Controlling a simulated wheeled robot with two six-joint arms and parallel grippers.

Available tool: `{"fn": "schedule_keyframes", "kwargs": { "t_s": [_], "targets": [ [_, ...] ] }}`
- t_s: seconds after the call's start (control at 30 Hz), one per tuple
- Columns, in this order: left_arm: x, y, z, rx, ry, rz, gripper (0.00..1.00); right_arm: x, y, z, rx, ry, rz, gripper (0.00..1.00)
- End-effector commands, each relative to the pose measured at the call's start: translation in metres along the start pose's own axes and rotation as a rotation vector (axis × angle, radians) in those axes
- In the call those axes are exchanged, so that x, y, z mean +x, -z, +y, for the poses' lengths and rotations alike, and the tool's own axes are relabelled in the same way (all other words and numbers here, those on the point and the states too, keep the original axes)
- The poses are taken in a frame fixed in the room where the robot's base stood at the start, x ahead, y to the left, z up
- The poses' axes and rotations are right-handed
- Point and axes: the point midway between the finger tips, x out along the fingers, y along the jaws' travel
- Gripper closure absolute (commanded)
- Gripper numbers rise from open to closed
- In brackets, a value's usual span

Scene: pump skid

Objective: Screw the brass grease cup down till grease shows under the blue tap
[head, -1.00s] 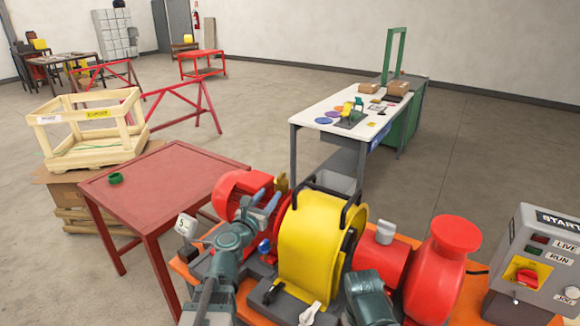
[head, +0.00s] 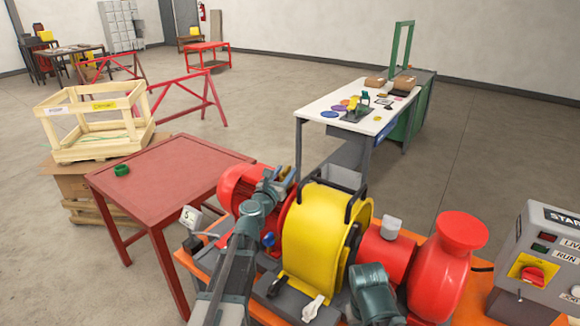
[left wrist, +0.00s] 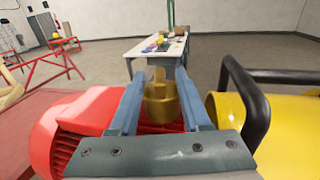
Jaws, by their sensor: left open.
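The brass grease cup (left wrist: 162,103) stands upright between the two blue fingers of my left gripper (left wrist: 158,92) in the left wrist view. The fingers are open, one on each side of the cup. In the head view my left gripper (head: 275,182) is over the red motor beside the yellow guard, and it largely hides the cup. The blue tap (head: 268,240) shows as a small blue spot below my left wrist. I cannot see any grease under it. My right gripper's fingers are not in view.
The yellow guard (head: 318,235) with black handles stands close right of my left gripper. The red motor (head: 238,183) is close to its left. The red pump (head: 440,265) and a grey control box (head: 545,255) are further right.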

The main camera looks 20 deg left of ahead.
Motion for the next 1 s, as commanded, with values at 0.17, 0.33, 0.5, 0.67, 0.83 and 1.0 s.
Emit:
{"fn": "schedule_keyframes", "kwargs": {
  "t_s": [0.17,0.33,0.5,0.67,0.83,1.0],
  "targets": [
    [0.037,0.000,0.001,0.000,0.000,-0.001,0.53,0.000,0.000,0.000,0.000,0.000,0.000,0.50],
    [0.047,0.000,0.000,0.000,0.000,-0.001,0.53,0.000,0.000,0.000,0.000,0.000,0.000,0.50],
    [0.047,0.000,0.000,0.000,-0.001,-0.001,0.53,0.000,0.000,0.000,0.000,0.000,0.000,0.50],
    [0.046,0.000,0.000,0.000,-0.001,-0.001,0.69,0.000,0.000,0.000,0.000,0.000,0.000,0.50],
    [0.046,0.000,0.000,0.000,-0.001,-0.001,0.99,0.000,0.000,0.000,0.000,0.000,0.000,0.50],
    [0.046,0.000,0.000,0.000,-0.001,-0.001,1.00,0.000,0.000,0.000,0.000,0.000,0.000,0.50]
  ]
}}
